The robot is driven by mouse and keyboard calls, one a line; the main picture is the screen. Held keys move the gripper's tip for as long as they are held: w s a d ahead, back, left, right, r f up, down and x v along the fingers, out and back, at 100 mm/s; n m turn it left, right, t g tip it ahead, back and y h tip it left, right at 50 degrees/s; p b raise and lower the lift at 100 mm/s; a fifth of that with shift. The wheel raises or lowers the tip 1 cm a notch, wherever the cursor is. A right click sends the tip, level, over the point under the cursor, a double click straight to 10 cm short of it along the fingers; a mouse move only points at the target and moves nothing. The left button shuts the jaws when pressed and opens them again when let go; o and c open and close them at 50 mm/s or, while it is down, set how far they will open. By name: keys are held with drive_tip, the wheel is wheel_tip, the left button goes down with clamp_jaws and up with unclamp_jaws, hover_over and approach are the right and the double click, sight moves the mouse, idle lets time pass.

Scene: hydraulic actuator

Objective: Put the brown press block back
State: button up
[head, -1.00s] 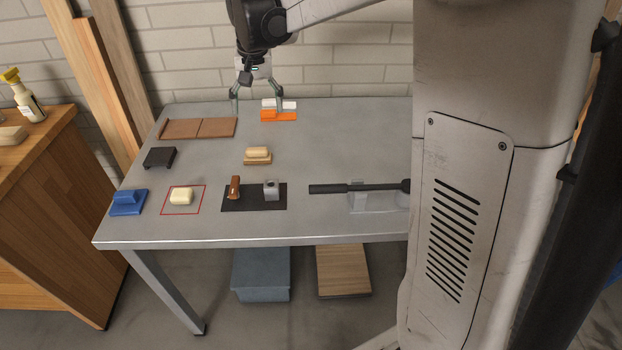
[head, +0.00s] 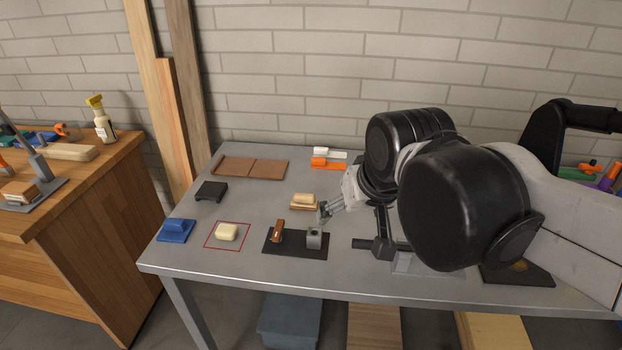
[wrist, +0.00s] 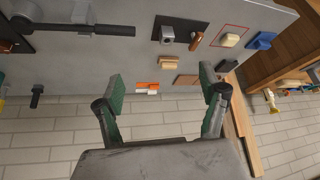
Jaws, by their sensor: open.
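A small brown block (head: 278,230), which I take to be the press block, stands on the left part of a black plate (head: 264,248) on the grey table. A grey metal bracket with a round hole (head: 314,238) stands on the same plate, to its right. The wrist view also shows the brown block (wrist: 197,41) beyond my fingers. My gripper (head: 323,212) is open and empty, above the table behind and right of the plate, apart from the brown block. In the wrist view both green fingers of my gripper (wrist: 161,72) are spread with nothing between them.
A tan block (head: 304,201) is close left of my gripper. A cream block (head: 227,232) sits in a red outlined square (head: 208,243). A blue block (head: 176,231), black block (head: 210,191), brown boards (head: 253,168) and orange piece (head: 326,163) lie around. A black bar (head: 378,246) is to the right.

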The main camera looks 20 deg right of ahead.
drive_tip(key=shift+n+t, duration=0.3)
drive_tip(key=shift+t, duration=0.2)
drive_tip(key=s+f, duration=0.2)
drive_tip(key=s, duration=0.3)
drive_tip(key=shift+f, duration=0.4)
